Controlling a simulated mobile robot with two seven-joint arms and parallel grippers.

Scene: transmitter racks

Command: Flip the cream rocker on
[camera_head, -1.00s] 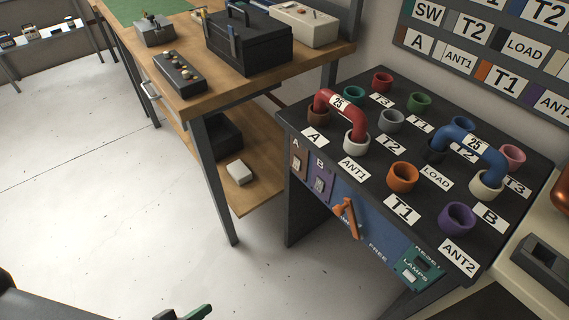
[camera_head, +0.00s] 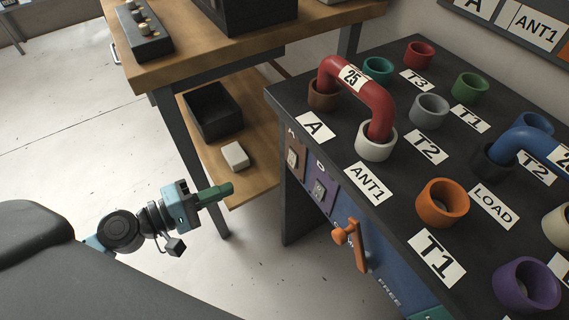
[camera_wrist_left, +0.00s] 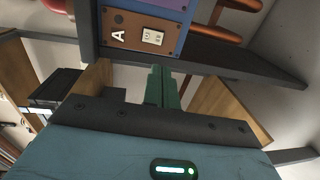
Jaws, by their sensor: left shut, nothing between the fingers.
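The cream rocker (camera_head: 292,158) sits on the brown panel marked A at the left end of the rack's front face. It also shows in the left wrist view (camera_wrist_left: 152,37), upper middle, beside the letter A. My left gripper (camera_head: 228,188), with green fingers, is shut and empty, left of the rack front and apart from the rocker. In the left wrist view its fingers (camera_wrist_left: 162,88) point up towards the brown panel, below the rocker. Which way the rocker is tilted is too small to tell. My right gripper is not in view.
A purple panel (camera_head: 325,173) with another rocker (camera_head: 319,188) is right of the brown one. An orange lever (camera_head: 356,244) sticks out farther right. A wooden bench (camera_head: 180,62) with a lower shelf stands left of the rack, holding a black bin (camera_head: 213,112) and a white box (camera_head: 235,156).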

